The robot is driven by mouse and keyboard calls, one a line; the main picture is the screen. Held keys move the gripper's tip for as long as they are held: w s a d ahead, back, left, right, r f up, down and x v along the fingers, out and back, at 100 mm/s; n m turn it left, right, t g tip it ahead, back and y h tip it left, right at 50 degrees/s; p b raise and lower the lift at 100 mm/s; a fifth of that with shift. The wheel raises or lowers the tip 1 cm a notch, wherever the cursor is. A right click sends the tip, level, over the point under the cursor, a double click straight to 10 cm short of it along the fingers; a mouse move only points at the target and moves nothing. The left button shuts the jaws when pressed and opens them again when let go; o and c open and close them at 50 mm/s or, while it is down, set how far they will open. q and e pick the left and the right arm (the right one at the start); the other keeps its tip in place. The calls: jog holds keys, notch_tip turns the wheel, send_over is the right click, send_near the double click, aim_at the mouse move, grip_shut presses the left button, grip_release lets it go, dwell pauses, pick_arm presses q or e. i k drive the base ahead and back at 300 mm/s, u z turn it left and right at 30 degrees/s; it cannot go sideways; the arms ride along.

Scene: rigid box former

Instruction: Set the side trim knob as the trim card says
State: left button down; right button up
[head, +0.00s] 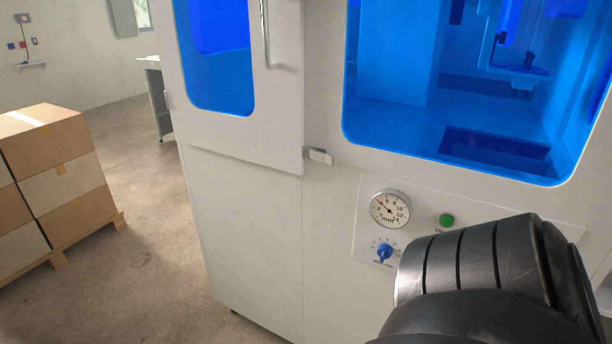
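A small blue knob (384,252) sits on a white control panel on the front of the machine, with small marks around it too fine to read. Above it is a round dial gauge (390,208) marked in mm, with numbers from 0 to 14. Its needle points to the upper left, roughly near 4; the exact value is hard to read. No trim card is recognisable in this view. Neither of my grippers shows. A black link of my own arm covers the lower right and hides part of the panel.
A green button (446,220) is right of the gauge, its label partly hidden. The white machine (245,240) has blue-tinted windows, a door handle (268,40) and a latch (318,156). Stacked cartons (62,165) stand on a pallet (105,235) at left. Open floor lies between.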

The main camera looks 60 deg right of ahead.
aim_at(384, 251)
jog(key=i, duration=1.3)
jog(key=z, duration=2.45)
